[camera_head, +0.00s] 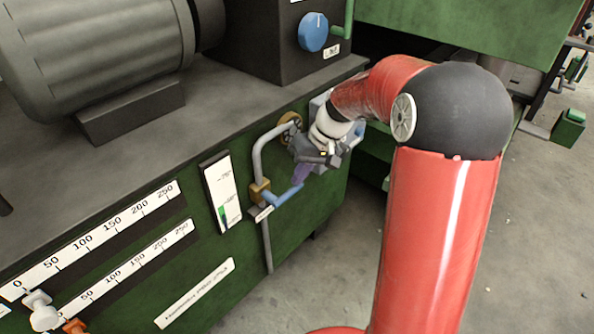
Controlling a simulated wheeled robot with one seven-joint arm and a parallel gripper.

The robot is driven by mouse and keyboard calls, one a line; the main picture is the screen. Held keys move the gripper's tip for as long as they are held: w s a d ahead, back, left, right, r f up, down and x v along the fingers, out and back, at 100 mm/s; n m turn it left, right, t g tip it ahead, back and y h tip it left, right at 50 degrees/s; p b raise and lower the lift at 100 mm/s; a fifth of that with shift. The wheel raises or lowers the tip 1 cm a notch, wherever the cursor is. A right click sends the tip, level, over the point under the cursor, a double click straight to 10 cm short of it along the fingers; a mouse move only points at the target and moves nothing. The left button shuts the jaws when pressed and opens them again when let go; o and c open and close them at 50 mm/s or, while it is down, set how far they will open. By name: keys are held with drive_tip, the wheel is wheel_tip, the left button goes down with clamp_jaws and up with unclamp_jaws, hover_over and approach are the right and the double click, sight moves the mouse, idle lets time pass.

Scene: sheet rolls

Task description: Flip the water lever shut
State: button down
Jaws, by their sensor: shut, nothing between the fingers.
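The water lever is a blue handle (283,197) on a brass valve (260,191) at the front of the green machine. It points to the right and slightly upward from the valve, with its far end near my gripper. A grey pipe (257,152) bends down into the valve. My gripper (299,176) is shut and empty, with its purple fingertips pointing down close to the lever's far end. I cannot tell whether they touch it. The gripper body hides part of the machine behind it.
A white level gauge (222,190) is left of the valve. Two scales with a white slider (40,309) and an orange slider (75,326) are at lower left. A blue knob (313,32) sits on a dark box above. Concrete floor is open below right.

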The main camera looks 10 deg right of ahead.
drive_tip(key=shift+d+f, duration=0.25)
drive_tip(key=shift+f, duration=0.35)
drive_tip(key=r+p, duration=0.2)
drive_tip(key=r, duration=0.1)
drive_tip(key=r+p, duration=0.1)
drive_tip(key=shift+w+a+r, duration=0.25)
drive_tip(key=shift+w, duration=0.15)
drive_tip(key=w+d+r, duration=0.2)
drive_tip(key=d+r, duration=0.3)
drive_tip(key=d, duration=0.3)
drive_tip(key=shift+w+r, duration=0.15)
drive_tip(key=shift+w, duration=0.15)
drive_tip(key=s+a+r+m+t+h, duration=0.1)
drive_tip(key=s+a+r+h, duration=0.15)
drive_tip(key=s, duration=0.45)
drive_tip(key=s+a+r+t+h, duration=0.1)
drive_tip(key=s+a+r, duration=0.15)
drive_tip(key=s, duration=0.45)
drive_tip(key=s+f+m+t+h, duration=0.1)
drive_tip(key=s+t, duration=0.2)
drive_tip(key=s, duration=1.1)
drive_tip(key=shift+f+h, duration=0.35)
drive_tip(key=shift+f, duration=0.05)
